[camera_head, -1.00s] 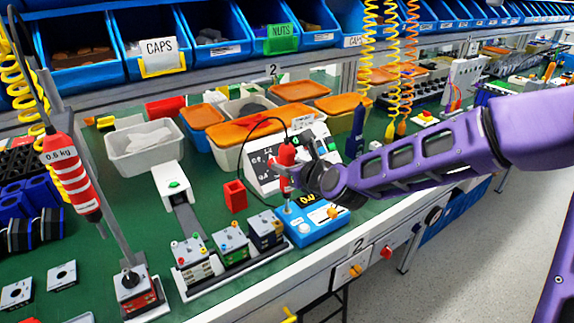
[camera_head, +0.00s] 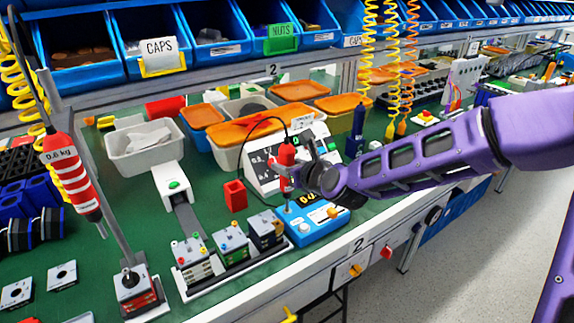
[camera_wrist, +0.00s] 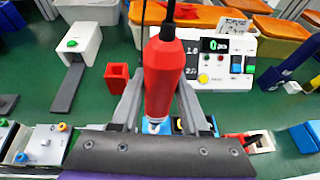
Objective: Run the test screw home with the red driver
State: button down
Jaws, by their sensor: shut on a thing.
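The red driver (camera_head: 286,158) is upright in my gripper (camera_head: 290,171), above the blue tester box (camera_head: 313,228) with its small lit display. In the wrist view the red driver (camera_wrist: 165,75) stands between the two grey fingers of my gripper (camera_wrist: 161,104), which are shut on it. Its lower end points down toward the blue box, which is mostly hidden behind the gripper. The test screw cannot be made out. I cannot tell whether the driver's tip touches anything.
A second red driver marked 0.6 kg (camera_head: 72,175) hangs at the left. A white control box (camera_head: 268,170) stands behind the tester. A small red bin (camera_head: 235,195) and a rail of switch units (camera_head: 230,244) are to the left. A dark cable rises from the held driver.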

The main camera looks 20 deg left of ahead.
aim_at(290, 149)
jog(key=shift+r, duration=0.1)
jog(key=shift+r+p, duration=2.2)
